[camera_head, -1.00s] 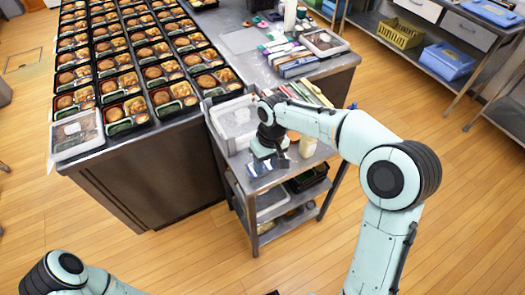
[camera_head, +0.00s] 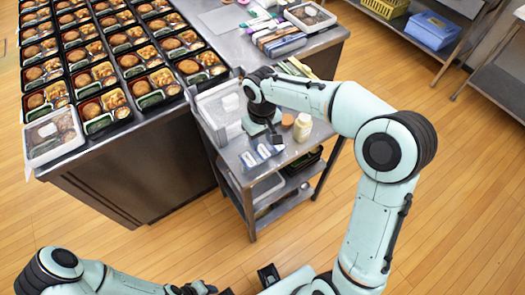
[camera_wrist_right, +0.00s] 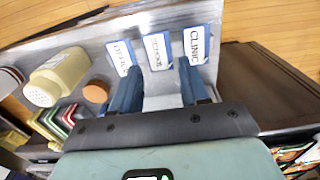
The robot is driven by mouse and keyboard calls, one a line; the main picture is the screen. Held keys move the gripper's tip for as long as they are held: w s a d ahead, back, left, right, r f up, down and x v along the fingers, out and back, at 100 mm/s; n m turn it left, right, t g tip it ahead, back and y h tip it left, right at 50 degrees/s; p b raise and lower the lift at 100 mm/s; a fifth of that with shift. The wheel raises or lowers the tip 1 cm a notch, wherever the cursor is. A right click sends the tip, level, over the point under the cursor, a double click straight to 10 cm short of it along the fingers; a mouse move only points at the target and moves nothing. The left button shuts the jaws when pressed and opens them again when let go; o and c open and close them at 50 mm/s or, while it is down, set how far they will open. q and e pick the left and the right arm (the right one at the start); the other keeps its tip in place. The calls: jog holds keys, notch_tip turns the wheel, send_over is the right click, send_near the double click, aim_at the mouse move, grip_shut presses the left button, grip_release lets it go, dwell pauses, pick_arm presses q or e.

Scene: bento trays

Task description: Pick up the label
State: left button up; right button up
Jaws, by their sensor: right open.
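Three small blue-and-white labels lie side by side on the steel top of the cart (camera_head: 236,150). In the right wrist view they read OFFICE (camera_wrist_right: 123,54), SCHOOL (camera_wrist_right: 157,52) and CLINIC (camera_wrist_right: 195,45). In the head view the labels (camera_head: 252,158) lie just in front of my right gripper (camera_head: 272,140). In the wrist view the right gripper (camera_wrist_right: 160,88) is open and empty, its blue fingers pointing at the labels, with SCHOOL between their lines. My left arm (camera_head: 115,285) is at the bottom left; its fingers do not show clearly.
A clear bin (camera_head: 222,108) is at the cart's left. Bento trays (camera_head: 100,75) cover the left table. Floor is free right of the cart.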

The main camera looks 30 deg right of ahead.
aim_at(262, 151)
jog(key=shift+d+f, duration=0.1)
jog(key=shift+f, duration=1.85)
jog(key=shift+f, duration=0.1)
jog(key=shift+c, duration=0.3)
jog(key=c, duration=0.6)
